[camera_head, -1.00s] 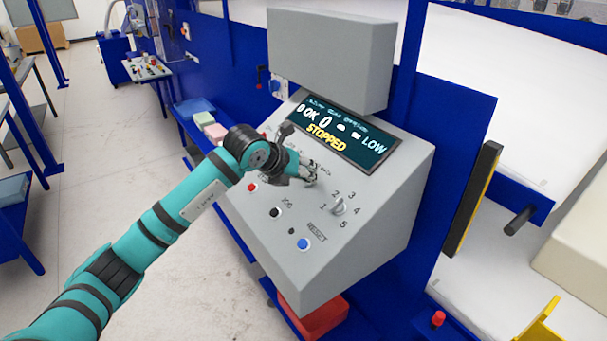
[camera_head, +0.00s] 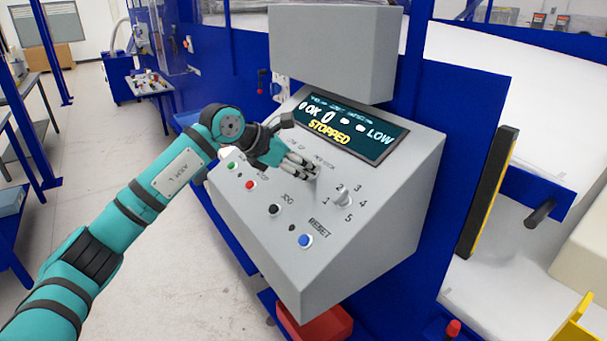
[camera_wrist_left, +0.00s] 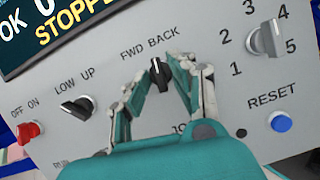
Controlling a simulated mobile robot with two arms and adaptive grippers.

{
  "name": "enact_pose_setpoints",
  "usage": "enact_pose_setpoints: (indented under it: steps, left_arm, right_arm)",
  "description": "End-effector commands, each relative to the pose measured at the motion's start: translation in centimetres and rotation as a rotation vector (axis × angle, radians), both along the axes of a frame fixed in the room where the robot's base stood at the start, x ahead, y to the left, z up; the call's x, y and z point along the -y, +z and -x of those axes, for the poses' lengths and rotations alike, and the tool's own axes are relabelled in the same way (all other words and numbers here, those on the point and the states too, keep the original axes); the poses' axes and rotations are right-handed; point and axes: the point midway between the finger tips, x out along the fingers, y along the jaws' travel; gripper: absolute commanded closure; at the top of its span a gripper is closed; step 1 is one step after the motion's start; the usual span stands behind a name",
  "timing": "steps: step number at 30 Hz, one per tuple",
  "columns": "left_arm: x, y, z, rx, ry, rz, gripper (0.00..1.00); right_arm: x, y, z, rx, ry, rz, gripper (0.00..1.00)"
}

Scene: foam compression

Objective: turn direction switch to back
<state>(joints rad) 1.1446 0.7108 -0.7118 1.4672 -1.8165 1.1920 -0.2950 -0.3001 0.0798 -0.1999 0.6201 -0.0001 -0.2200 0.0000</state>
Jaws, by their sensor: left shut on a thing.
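The direction switch is a small black knob (camera_wrist_left: 159,74) under the words FWD BACK on the grey sloped control panel (camera_head: 340,245). In the left wrist view it stands nearly upright, below and between the two words. My left gripper (camera_head: 314,173) reaches the panel from the left, and its fingers hide most of the switch in the head view. In the left wrist view the gripper (camera_wrist_left: 163,72) has one finger on each side of the knob and is shut on it. My right gripper is in neither view.
A LOW UP switch (camera_wrist_left: 77,107) and a red OFF ON switch (camera_wrist_left: 30,131) sit left of the direction switch. A grey numbered selector (camera_head: 343,199) and blue RESET button (camera_head: 304,241) sit right. The display (camera_head: 346,128) above reads STOPPED.

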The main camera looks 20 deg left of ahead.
Motion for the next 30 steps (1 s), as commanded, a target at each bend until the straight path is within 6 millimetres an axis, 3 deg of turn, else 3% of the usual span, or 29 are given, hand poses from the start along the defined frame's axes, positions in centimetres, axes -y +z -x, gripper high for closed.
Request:
enact_pose_setpoints:
  steps: [15, 30]
  left_arm:
    - [-0.24, 0.18, -0.31, 0.137, -0.361, -0.175, 1.0]
    - [-0.16, 0.03, -0.36, 0.185, -0.491, -0.237, 1.0]
  right_arm:
    - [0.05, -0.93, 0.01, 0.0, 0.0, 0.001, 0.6]
    - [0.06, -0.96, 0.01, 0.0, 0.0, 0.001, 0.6]
